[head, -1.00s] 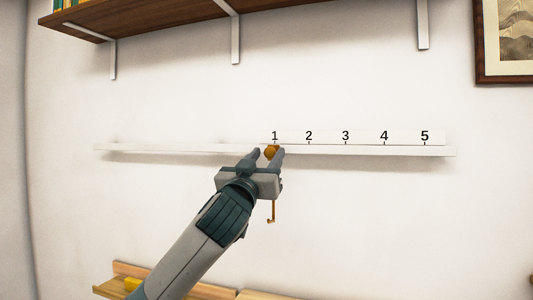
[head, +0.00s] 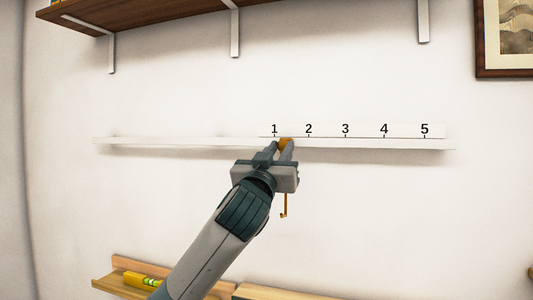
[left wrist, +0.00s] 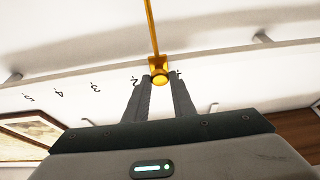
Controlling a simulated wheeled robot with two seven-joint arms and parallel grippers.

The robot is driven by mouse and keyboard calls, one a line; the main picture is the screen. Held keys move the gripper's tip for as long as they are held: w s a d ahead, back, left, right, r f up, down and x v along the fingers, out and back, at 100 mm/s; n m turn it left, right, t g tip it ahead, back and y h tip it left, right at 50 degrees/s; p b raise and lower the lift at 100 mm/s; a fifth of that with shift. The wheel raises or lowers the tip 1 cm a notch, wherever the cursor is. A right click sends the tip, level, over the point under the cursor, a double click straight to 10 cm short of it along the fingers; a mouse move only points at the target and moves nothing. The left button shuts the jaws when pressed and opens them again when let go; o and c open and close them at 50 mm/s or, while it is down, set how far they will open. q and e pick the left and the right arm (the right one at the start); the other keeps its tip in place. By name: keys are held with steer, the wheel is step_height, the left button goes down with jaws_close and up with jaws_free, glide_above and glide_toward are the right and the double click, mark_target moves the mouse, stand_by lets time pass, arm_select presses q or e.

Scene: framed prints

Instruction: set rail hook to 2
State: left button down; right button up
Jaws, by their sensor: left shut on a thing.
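The brass rail hook (head: 286,141) is on the white rail (head: 380,144), between marks 1 and 2 of the number strip (head: 345,130). Its thin stem and hooked end hang below my gripper. My left gripper (head: 282,147) is shut on the hook's knob. In the left wrist view, the two fingertips (left wrist: 160,82) pinch the round brass knob (left wrist: 159,77), and the stem (left wrist: 152,28) runs to the top edge. There the hook lies between the numerals 2 and 1. My right gripper is not in view.
A wooden shelf (head: 150,18) on white brackets is above the rail. A lower wooden ledge (head: 125,268) holds a yellow spirit level (head: 143,281). A framed print (head: 512,40) hangs at upper right. The wall around the rail is clear.

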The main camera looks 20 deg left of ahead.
arm_select(q)
steer(key=d, duration=0.5)
steer(key=shift+s+d+b, duration=0.1)
steer(key=shift+d+b, duration=0.25)
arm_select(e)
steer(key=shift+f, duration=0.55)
arm_select(q)
steer(key=c, duration=1.5)
jaws_free()
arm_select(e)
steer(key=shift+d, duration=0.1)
arm_select(q)
steer(key=b+v, duration=0.6)
steer(key=v, duration=1.1)
steer(key=shift+s+b, duration=0.25)
steer(key=shift+b, duration=0.05)
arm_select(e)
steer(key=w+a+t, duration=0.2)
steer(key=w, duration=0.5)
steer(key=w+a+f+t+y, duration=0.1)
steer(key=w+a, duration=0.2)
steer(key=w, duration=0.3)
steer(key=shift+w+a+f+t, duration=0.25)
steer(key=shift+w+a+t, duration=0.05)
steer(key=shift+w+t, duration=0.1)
